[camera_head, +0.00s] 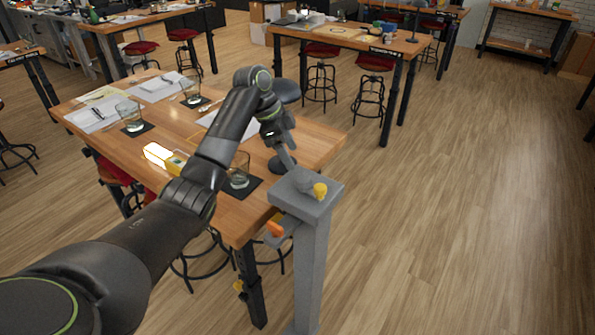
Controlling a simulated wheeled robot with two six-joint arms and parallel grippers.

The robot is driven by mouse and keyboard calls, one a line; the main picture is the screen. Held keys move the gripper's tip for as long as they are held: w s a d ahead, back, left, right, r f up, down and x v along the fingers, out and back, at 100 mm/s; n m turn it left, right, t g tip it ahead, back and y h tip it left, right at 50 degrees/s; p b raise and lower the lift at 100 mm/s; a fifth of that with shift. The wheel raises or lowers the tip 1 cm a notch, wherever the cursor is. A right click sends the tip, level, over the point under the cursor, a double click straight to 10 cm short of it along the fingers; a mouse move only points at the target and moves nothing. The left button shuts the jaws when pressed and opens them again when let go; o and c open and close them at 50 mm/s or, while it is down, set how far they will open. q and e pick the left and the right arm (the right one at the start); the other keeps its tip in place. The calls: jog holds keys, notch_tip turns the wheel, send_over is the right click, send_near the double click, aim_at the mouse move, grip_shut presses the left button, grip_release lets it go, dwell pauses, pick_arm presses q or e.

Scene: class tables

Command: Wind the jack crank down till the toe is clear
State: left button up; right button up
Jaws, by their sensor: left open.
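The jack (311,262) is a grey upright post with a broad flat head, standing at the near right corner of the wooden table. On its head is a rounded grey crank (303,181) with a yellow knob (320,190) at its right side. A small orange-tipped toe (275,229) sticks out from the left side of the post, below the head, close to the table edge. Whether it touches anything is unclear. My left gripper (289,157) is open and empty, pointing down just above and left of the crank, apart from the knob. My right gripper is out of view.
The wooden table (318,145) holds glasses on dark mats, papers and a glowing yellow lamp (157,154). Stools stand around. The floor (450,230) to the right is clear.

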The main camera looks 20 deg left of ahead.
pick_arm(q)
jog(key=p+v, duration=0.3)
jog(key=v, duration=0.6)
jog(key=shift+p, duration=0.35)
